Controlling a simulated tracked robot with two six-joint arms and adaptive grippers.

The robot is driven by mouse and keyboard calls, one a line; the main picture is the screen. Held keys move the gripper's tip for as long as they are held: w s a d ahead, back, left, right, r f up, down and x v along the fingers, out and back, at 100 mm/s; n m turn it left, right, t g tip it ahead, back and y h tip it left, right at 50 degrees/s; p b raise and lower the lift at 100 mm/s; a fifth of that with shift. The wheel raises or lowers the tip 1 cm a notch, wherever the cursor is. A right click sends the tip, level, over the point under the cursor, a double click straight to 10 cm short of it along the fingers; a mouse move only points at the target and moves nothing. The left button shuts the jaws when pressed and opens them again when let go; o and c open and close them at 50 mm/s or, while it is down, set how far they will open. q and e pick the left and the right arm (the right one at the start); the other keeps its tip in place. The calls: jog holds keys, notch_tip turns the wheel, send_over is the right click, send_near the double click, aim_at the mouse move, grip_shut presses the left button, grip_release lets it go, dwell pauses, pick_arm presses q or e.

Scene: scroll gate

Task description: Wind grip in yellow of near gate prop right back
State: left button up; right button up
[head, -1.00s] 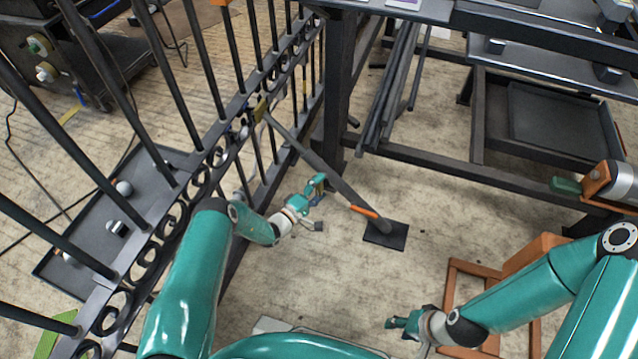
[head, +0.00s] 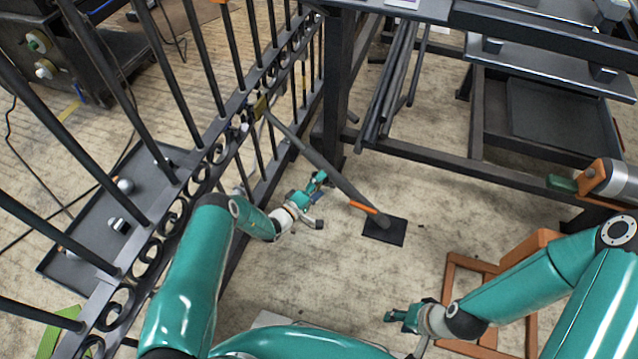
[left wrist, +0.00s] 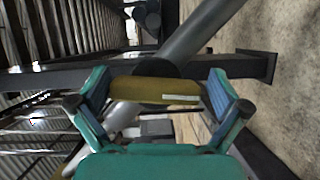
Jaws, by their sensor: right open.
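The gate prop (head: 325,170) is a dark slanted tube from the gate (head: 212,160) down to a black floor plate (head: 384,231), with an orange part (head: 364,207) near its foot. My left gripper (head: 318,188) is beside the tube's middle. In the left wrist view a yellow grip (left wrist: 150,91) with a pale label spans the space between the fingers of my left gripper (left wrist: 155,95), in front of the grey tube (left wrist: 200,32). Whether both pads press on it is unclear. In the head view the grip is hidden or too small. My right gripper (head: 392,316) is open and empty above the floor.
A dark rack (head: 430,155) stands behind the prop, with long dark bars (head: 392,85) leaning in it. An orange frame (head: 460,290) is near my right arm. A grey tray (head: 85,225) lies beyond the gate.

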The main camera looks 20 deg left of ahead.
pick_arm(q)
jog(key=shift+a+r, duration=0.1)
jog(key=shift+a, duration=0.05)
jog(key=shift+s+a, duration=0.25)
jog(key=shift+s, duration=0.1)
jog(key=v, duration=0.6)
jog(key=shift+s, duration=0.35)
